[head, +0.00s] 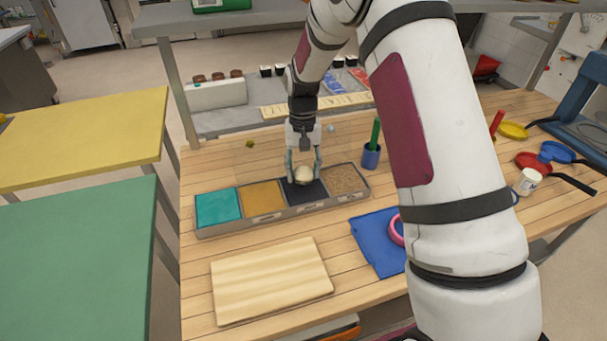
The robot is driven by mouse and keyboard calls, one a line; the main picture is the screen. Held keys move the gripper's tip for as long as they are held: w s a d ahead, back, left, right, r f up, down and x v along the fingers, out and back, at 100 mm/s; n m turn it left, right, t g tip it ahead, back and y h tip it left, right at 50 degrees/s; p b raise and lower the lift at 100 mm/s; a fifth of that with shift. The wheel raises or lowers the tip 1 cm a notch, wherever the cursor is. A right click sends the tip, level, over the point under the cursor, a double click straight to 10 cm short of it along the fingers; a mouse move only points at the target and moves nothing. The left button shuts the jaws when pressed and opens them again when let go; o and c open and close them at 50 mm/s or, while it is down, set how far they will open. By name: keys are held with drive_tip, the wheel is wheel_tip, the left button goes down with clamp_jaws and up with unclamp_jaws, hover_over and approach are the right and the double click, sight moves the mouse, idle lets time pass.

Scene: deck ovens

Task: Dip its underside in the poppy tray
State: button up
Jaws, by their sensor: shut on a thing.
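My gripper (303,166) points down over the long grey topping tray holder (262,219). It is shut on a pale round dough piece (303,175). The dough sits low at the dark compartment (303,194), which looks like the poppy seed tray. I cannot tell whether the dough's underside touches the seeds. The other compartments hold a teal filling (218,207), a golden yellow one (261,195) and a tan grainy one (343,180).
A bare wooden board (270,280) lies in front of the trays. A blue cloth (375,243) with a pink ring (397,230) lies to its right. A blue cup (371,156) with a green stick stands right of the trays. A white mug (527,181) and coloured pans (533,160) lie further right.

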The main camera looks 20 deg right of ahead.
sight(304, 170)
drive_tip(key=shift+r, duration=2.3)
drive_tip(key=shift+d, duration=0.1)
